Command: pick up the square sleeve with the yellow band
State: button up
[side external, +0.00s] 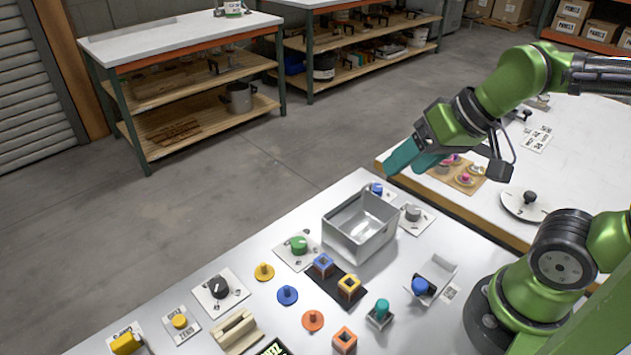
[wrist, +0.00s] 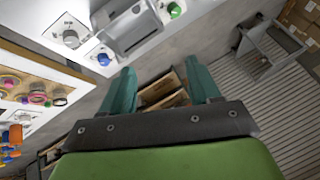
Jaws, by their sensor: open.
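The square sleeve with the yellow band (side external: 349,287) stands upright on a black pad (side external: 337,280) on the near bench, in the side external view. A similar sleeve with a blue band (side external: 323,264) stands beside it, and one with an orange band (side external: 344,340) stands nearer the camera. My gripper (side external: 404,168) is open and empty, raised well above the bench's far end, beyond the metal bin and away from the yellow-banded sleeve. In the wrist view its teal fingers (wrist: 160,72) are spread apart with nothing between them. I cannot make out the yellow-banded sleeve there.
An open metal bin (side external: 360,246) stands just behind the sleeves. A green knob (side external: 298,245), a grey knob (side external: 413,213) and a blue piece in a holder (side external: 421,287) are around them. Several coloured pegged discs lie to the left. A wooden board (side external: 463,181) lies on the right-hand table.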

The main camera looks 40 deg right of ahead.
jog(key=w+a+f+n+g, duration=0.2)
jog(key=a+f+n+g, duration=0.2)
jog(key=a+n, duration=0.4)
jog(key=n+g+h, duration=0.2)
jog(key=n, duration=1.1)
send_over(350, 282)
jog(key=f, duration=0.9)
jog(key=a+f, duration=0.1)
jog(key=f, duration=0.3)
jog(key=shift+f, duration=0.3)
jog(key=f, duration=0.5)
jog(key=shift+s+d+f, duration=0.1)
jog(key=shift+s, duration=0.2)
jog(key=c, duration=1)
notch_tip(350, 282, up, 10)
jog(key=f, duration=0.1)
jog(key=shift+w+d, duration=1.35)
jog(key=shift+d, duration=0.7)
jog(key=shift+w+d, duration=1.35)
jog(key=shift+d, duration=0.7)
jog(key=shift+w+d, duration=1.35)
jog(key=shift+d, duration=0.7)
